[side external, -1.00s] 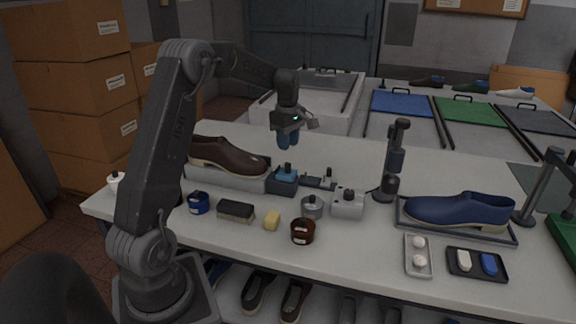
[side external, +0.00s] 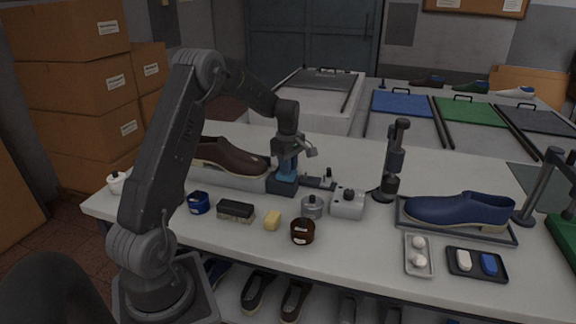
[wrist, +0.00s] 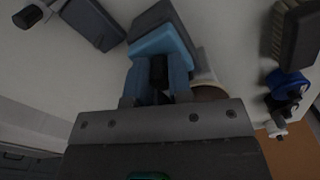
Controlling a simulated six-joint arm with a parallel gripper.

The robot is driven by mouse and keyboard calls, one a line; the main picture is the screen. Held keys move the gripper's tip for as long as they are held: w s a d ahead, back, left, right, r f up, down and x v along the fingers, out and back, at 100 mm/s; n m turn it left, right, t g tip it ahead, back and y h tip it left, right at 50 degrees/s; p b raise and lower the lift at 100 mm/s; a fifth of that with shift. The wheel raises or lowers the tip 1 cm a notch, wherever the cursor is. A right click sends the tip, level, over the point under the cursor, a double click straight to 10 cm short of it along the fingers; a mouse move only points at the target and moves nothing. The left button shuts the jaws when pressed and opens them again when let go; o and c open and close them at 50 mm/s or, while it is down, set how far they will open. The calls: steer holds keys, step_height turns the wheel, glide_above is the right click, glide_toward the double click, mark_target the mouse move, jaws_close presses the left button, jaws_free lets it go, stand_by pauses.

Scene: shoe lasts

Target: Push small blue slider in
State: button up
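The small blue slider is a blue block (side external: 287,177) on a dark base, beside the brown shoe's stand. In the wrist view the blue block (wrist: 165,42) lies just beyond the fingertips, with a black knob (wrist: 158,72) rising from it. My gripper (side external: 287,168) is pointing down right over the block. In the wrist view the two blue fingers of my gripper (wrist: 157,80) stand on either side of the black knob. Whether they press on it is not clear. The fingers hide part of the knob and block in the side view.
A brown shoe (side external: 231,157) on a light stand is close on the left. A dark rail with a small knob (side external: 328,176) is close on the right.

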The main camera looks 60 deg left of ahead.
mark_target(278, 168)
jaws_close()
steer(key=shift+s+a, duration=1.1)
steer(key=shift+a, duration=0.05)
steer(key=shift+o, duration=1.2)
jaws_free()
steer(key=shift+s, duration=0.1)
steer(key=shift+o, duration=0.2)
step_height(278, 168, up, 14)
